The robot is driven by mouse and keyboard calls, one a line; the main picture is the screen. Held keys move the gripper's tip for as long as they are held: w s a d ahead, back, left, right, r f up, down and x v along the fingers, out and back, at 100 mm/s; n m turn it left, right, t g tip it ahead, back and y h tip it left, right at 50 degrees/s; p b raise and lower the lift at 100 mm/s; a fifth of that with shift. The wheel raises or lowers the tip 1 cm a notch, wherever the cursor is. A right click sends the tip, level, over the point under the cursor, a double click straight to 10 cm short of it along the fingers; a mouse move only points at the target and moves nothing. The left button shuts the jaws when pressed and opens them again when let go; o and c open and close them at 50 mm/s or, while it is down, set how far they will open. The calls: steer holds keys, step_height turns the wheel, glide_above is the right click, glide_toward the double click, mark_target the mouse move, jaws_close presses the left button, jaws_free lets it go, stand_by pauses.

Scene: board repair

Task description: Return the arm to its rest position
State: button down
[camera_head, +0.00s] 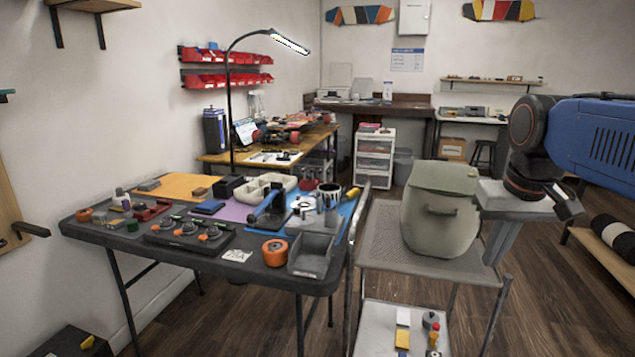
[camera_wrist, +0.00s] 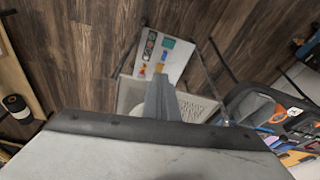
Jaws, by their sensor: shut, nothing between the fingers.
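My arm (camera_head: 605,135), a blue link with a dark round joint, comes in from the right edge in the head view. It stays high at the right side, beyond the workbench and the grey-green bag. My gripper (camera_head: 568,204) shows small and dark at the arm's lower end, beside a pale grey flat top (camera_head: 512,196). It is shut, with nothing seen in it. In the wrist view no fingers can be made out clearly. A large pale grey surface with a dark edge (camera_wrist: 140,128) fills the bottom of that view.
The grey-green bag (camera_head: 440,215) stands on a perforated cart (camera_head: 385,240), left of the gripper. A lower white tray (camera_head: 375,325) holds small parts. The black table (camera_head: 285,278) at left is crowded with tools. Wood floor (camera_head: 565,310) is open at lower right.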

steer(key=s+a+f+t, duration=0.1)
steer(key=s+a+f, duration=0.1)
steer(key=s+f, duration=0.4)
steer(key=s+a+f+n, duration=0.1)
steer(key=s+f, duration=0.5)
steer(key=f, duration=0.4)
steer(key=shift+a+t, duration=0.4)
steer(key=shift+r, duration=0.1)
